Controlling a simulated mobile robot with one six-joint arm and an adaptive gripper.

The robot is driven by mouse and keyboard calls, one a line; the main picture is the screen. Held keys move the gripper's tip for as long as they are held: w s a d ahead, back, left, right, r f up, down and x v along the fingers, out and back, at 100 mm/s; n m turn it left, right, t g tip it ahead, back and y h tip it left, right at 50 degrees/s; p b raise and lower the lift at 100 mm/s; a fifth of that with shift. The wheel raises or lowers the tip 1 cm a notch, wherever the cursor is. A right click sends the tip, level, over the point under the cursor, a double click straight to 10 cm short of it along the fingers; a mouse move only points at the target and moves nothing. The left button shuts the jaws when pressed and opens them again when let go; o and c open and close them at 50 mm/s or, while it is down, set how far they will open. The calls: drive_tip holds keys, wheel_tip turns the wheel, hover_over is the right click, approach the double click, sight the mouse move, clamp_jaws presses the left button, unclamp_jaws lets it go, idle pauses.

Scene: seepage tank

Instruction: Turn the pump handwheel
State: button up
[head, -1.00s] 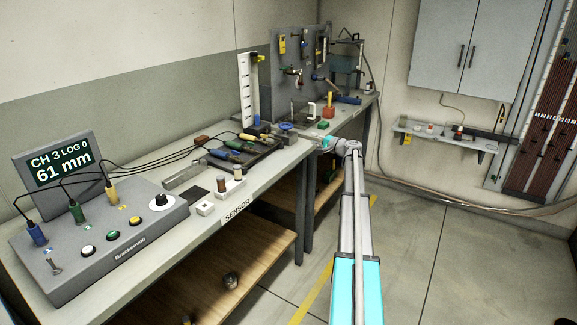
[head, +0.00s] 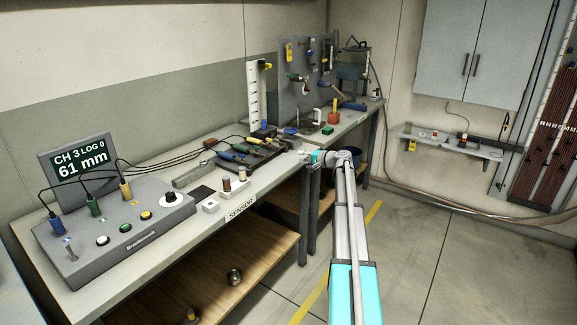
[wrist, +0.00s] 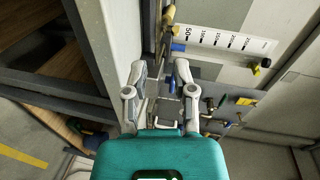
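A small round blue part (head: 291,131) lies beside the tool tray near the bench's right end; it may be the pump handwheel, but it is too small to tell. My gripper (head: 303,155) is at the bench's front edge, just below and right of that part in the head view, apparently apart from it. In the wrist view my gripper (wrist: 160,72) has its two fingers spread, with nothing visible between them. I cannot pick out a handwheel in the wrist view.
A tool tray (head: 262,158) and an upright white scale (head: 254,92) stand on the bench. A grey console (head: 120,222) reads 61 mm at the left. A pegboard (head: 300,75) stands behind. A wall shelf (head: 450,145) is at right. The floor (head: 430,265) there is clear.

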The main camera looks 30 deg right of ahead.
drive_tip(key=s+a+n+g+y+p, duration=0.1)
drive_tip(key=a+g, duration=0.1)
drive_tip(key=a, duration=0.6)
drive_tip(key=shift+s+a+f+n, duration=0.2)
drive_tip(key=shift+s+f+n, duration=0.1)
idle(0.4)
